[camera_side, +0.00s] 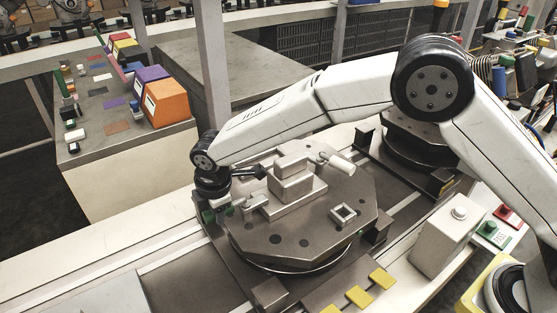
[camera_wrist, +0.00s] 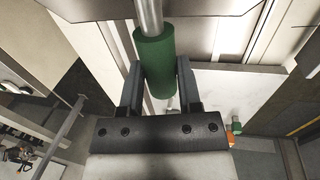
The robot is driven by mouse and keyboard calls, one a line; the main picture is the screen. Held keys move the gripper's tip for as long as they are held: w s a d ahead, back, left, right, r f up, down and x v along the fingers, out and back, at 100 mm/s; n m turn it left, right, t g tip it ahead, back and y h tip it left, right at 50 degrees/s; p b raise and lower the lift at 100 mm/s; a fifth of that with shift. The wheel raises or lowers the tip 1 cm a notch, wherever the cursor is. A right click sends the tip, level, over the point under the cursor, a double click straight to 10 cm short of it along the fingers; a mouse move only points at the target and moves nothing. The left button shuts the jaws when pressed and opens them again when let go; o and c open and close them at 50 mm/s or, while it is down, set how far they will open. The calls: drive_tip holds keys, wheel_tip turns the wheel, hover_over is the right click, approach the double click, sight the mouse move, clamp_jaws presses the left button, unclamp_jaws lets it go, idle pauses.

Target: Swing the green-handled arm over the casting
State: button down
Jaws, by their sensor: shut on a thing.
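The green handle (camera_wrist: 154,55) of the swing arm sits between the two dark fingers of my gripper (camera_wrist: 158,75) in the wrist view. My gripper is shut on it, and a bare metal rod (camera_wrist: 150,14) runs on from the handle toward the top. In the side view my gripper (camera_side: 210,200) is at the left edge of the octagonal fixture plate (camera_side: 300,238), and only small patches of green show there. The casting, a grey stepped block (camera_side: 291,187), sits on the plate to the right of my gripper. Whether the swing arm lies over it I cannot tell.
A black-tipped part (camera_side: 248,172) is close to the casting's left side. A pale cylinder (camera_side: 337,162) and a small square block (camera_side: 343,214) are on the plate's right part. Yellow pads (camera_side: 358,296) line the front. A side table (camera_side: 80,150) holds coloured boxes.

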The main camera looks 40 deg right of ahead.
drive_tip(key=shift+w, duration=0.15)
drive_tip(key=shift+c, duration=1.4)
unclamp_jaws()
drive_tip(key=shift+r, duration=0.15)
wheel_tip(320, 180, up, 7)
drive_tip(key=s, duration=0.1)
drive_tip(key=shift+s+r, duration=0.2)
drive_tip(key=shift+s, duration=0.1)
drive_tip(key=shift+d, duration=0.1)
drive_tip(key=s+d+f+m+g+y, duration=0.1)
drive_tip(key=s+d+m, duration=0.25)
drive_tip(key=d, duration=0.55)
drive_tip(key=s+d+m+g+y, duration=0.1)
drive_tip(key=s+d+m, duration=0.25)
drive_tip(key=d, duration=0.45)
drive_tip(key=s+d+f+m+t+h, duration=0.2)
drive_tip(key=s+d+f+m, duration=0.1)
drive_tip(key=s+d+m, duration=0.8)
drive_tip(key=shift+s+d, duration=0.8)
drive_tip(key=shift+s, duration=0.35)
